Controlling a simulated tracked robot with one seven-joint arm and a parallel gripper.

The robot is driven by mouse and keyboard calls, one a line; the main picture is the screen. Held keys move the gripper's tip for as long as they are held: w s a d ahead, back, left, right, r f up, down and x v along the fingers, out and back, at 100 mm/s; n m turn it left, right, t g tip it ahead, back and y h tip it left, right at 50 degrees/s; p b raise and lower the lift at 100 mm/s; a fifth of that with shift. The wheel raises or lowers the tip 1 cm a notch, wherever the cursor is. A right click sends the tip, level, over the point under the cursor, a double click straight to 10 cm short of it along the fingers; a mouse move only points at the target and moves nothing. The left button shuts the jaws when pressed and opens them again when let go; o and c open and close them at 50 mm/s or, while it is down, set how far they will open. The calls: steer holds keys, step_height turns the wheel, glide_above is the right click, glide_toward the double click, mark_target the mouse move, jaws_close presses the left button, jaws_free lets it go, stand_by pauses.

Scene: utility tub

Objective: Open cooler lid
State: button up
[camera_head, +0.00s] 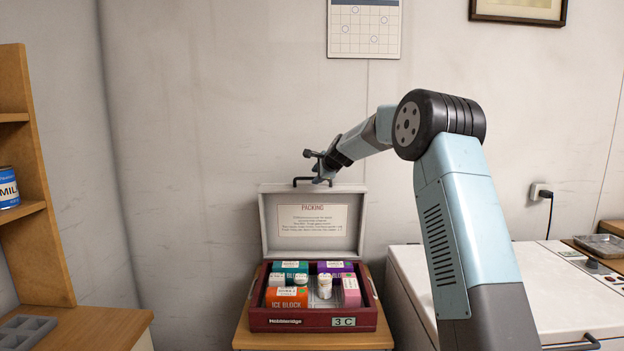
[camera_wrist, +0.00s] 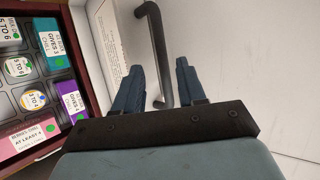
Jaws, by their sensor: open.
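The cooler (camera_head: 314,318) is a dark red box on a small wooden stand, marked "3 C". Its pale lid (camera_head: 312,248) stands upright behind the box, with a "PACKING" label on its inner face. A dark bar handle (camera_head: 300,180) rises from the lid's top edge; it also shows in the wrist view (camera_wrist: 158,55). My gripper (camera_head: 318,165) is at the top edge of the raised lid, beside the handle. In the wrist view my gripper's two fingers (camera_wrist: 160,78) are spread apart, with the lower end of the handle showing between them.
Inside the cooler are an orange ice block (camera_head: 286,298), teal and purple boxes, a pink box and small white jars. A wooden shelf (camera_head: 30,220) stands at left. A white chest (camera_head: 560,285) stands at right. The wall is close behind the lid.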

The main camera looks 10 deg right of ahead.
steer(key=v, duration=1)
steer(key=shift+s, duration=0.2)
steer(key=shift+d+r, duration=0.1)
steer(key=shift+d, duration=0.05)
steer(key=s+r+n+g+h, duration=0.25)
steer(key=s+n, duration=0.65)
steer(key=s, duration=2)
steer(key=s+d+f+n, duration=0.2)
steer(key=s+f, duration=0.1)
steer(key=s, duration=0.7)
steer(key=s+d+f+n+g+h, duration=0.1)
steer(key=s+f+n, duration=0.2)
steer(key=s, duration=0.6)
steer(key=s+d+f+n+g, duration=0.1)
steer(key=s+d+f+n, duration=0.1)
steer(key=s, duration=0.8)
steer(key=shift+s+d+f+n, duration=0.35)
steer(key=shift+f+n, duration=0.15)
steer(key=shift+f, duration=0.2)
